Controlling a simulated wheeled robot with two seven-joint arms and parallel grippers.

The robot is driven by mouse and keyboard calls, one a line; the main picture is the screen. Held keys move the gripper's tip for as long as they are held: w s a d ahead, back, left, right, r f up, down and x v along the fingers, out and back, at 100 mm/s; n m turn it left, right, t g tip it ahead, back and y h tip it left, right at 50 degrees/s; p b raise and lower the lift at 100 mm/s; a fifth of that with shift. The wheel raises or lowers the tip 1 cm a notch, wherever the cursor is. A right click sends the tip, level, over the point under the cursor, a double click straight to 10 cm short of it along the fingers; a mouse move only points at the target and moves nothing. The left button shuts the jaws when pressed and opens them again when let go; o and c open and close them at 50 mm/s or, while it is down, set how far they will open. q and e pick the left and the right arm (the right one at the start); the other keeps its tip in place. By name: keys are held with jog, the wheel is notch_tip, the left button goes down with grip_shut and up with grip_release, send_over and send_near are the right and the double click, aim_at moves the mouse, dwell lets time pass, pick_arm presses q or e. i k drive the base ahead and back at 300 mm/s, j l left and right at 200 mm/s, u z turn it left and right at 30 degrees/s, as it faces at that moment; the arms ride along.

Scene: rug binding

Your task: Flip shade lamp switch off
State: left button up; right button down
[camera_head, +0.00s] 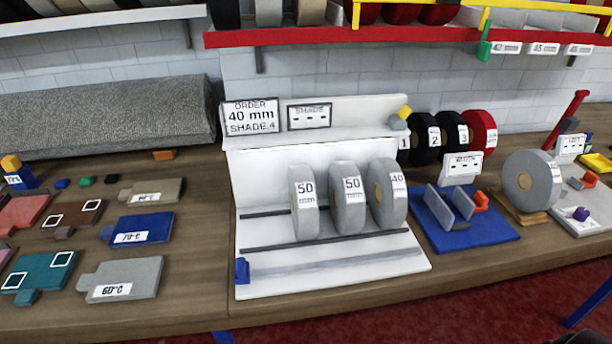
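A small sign headed SHADE (309,116), with dashes under the heading, stands on the top ledge of the white rack (265,180). No clear lamp glow shows.
Three grey tape rolls (347,200) stand on the rack, marked 50, 50 and 40. An order sign (251,116) reads 40 mm, SHADE 4. A blue width fixture (457,230) and another grey roll (532,181) stand right. Coloured tiles (138,230) lie left.

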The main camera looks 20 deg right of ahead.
aim_at(404, 113)
jog(key=z, duration=1.4)
